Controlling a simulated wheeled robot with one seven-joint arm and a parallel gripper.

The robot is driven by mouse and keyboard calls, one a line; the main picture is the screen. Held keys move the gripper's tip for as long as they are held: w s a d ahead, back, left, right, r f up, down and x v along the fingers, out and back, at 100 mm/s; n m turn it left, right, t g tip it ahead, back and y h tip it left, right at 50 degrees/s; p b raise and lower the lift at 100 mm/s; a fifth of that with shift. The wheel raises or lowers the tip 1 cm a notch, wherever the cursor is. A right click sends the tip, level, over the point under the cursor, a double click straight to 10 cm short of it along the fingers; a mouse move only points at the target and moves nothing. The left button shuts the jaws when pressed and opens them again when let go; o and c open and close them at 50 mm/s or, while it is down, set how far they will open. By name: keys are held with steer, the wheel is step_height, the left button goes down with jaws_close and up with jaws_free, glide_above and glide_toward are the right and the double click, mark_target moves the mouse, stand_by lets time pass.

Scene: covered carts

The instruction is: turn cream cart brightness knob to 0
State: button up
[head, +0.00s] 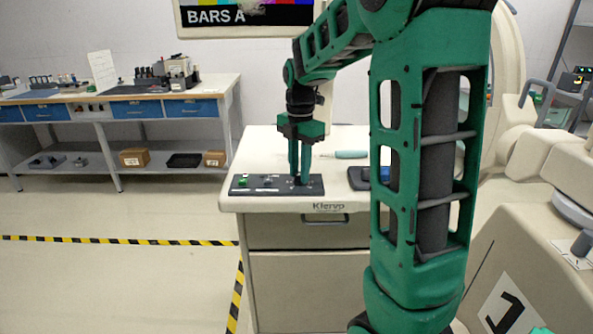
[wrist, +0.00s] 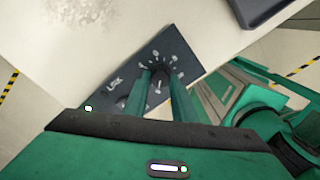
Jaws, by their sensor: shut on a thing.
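The cream cart (head: 345,200) stands in the middle of the head view with a dark control panel (head: 250,185) along its front top edge. The panel also shows in the wrist view (wrist: 122,82). My gripper (head: 299,182) points down at the panel's right part. In the wrist view my gripper (wrist: 160,84) has its fingers on both sides of the dark round knob (wrist: 158,77) and is shut on it. White tick marks and small numerals ring the knob. A pale pointer mark shows on it, but I cannot read its setting surely. The fingers mostly hide the knob in the head view.
A green button (head: 243,181) sits on the panel's left. A teal-handled tool (head: 350,154) and a dark tray (head: 362,178) lie on the cart top. A screen (head: 245,17) showing colour bars hangs behind. Open floor lies left, with striped tape (head: 120,240).

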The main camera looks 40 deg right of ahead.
mark_target(298, 173)
steer(key=shift+w+r+n, duration=0.15)
steer(key=shift+w+n, duration=0.1)
steer(key=shift+n, duration=0.05)
steer(key=o, duration=1)
steer(key=shift+a, duration=0.1)
steer(key=shift+o, duration=0.2)
steer(key=shift+s, duration=0.1)
step_height(298, 173, up, 10)
steer(key=shift+r, duration=0.25)
